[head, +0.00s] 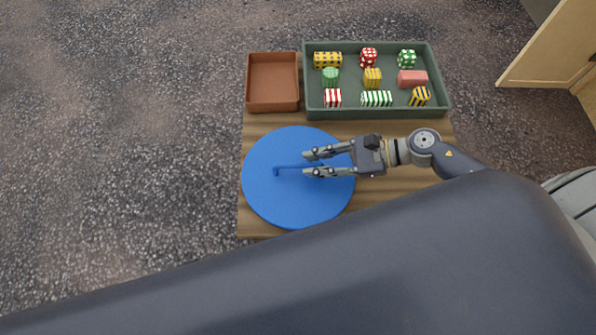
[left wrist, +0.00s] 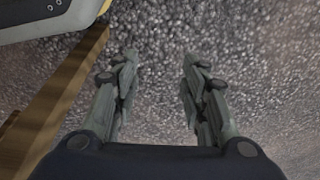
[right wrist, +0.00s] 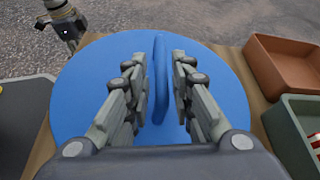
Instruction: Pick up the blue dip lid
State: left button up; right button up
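The blue dip lid (head: 268,205) is a large round blue disc with a raised bar handle (head: 287,168) across its middle. It lies on the wooden table and also fills the middle of the right wrist view (right wrist: 85,85). My right gripper (head: 307,163) is over the lid, with one finger on each side of the handle. In the right wrist view its fingers (right wrist: 160,68) are apart with the handle between them, and they do not look closed on it. My left gripper (left wrist: 158,62) is open and empty over the ground beside a wooden edge.
A green tray (head: 440,103) with several striped and dotted sweets stands at the table's back right. An empty brown tray (head: 273,85) stands beside it, behind the lid. The wooden table (head: 400,184) shows bare around the lid. A pale cabinet door (head: 545,45) stands at the far right.

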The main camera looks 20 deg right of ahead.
aim_at(303, 164)
jog(key=x, duration=0.5)
jog(key=shift+w+a+r, duration=0.1)
jog(key=shift+a, duration=0.15)
grip_shut()
